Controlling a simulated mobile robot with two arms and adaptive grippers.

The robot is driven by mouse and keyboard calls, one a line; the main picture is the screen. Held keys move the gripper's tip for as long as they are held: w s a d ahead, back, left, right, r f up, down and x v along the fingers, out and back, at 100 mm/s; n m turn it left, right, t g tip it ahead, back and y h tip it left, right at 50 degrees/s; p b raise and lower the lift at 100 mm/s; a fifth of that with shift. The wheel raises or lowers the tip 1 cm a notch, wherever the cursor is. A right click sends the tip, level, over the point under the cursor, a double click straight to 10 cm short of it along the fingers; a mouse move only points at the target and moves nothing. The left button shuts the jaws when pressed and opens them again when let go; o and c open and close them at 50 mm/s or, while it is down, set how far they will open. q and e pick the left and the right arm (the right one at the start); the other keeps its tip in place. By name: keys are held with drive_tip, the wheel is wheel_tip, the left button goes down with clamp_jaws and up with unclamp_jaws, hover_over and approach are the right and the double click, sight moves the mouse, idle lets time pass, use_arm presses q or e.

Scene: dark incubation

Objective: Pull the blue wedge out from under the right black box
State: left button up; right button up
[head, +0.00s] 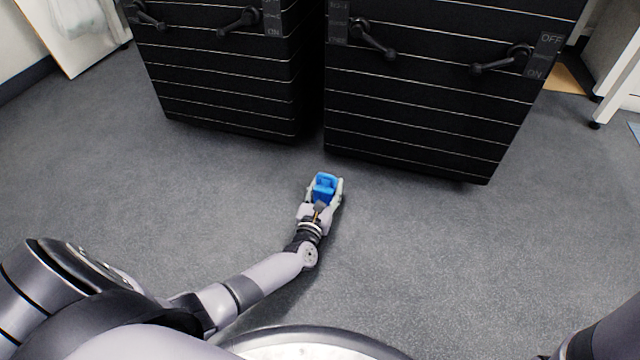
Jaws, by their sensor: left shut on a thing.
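The blue wedge (324,187) is between the fingers of my left gripper (323,192), which is shut on it. The wedge is in front of the right black box (420,110), with grey floor showing between the wedge and the box's lower edge. The right black box has thin pale horizontal lines and two black handles on its upper front. My left arm reaches in from the lower left. My right gripper is not in view; only a dark part of my body shows at the lower right corner.
A second black box (230,75) stands to the left, with a narrow dark gap between the two. White furniture (75,35) is at the upper left, and a white table with legs (612,70) is at the upper right. The grey carpet (470,260) is clear in front.

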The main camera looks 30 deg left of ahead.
use_arm(q)
drive_tip(key=shift+s+d, duration=0.15)
drive_tip(key=shift+s, duration=0.25)
drive_tip(key=o, duration=1.5)
drive_tip(key=shift+d+f, duration=0.1)
drive_tip(key=shift+c, duration=0.2)
drive_tip(key=shift+s, duration=0.1)
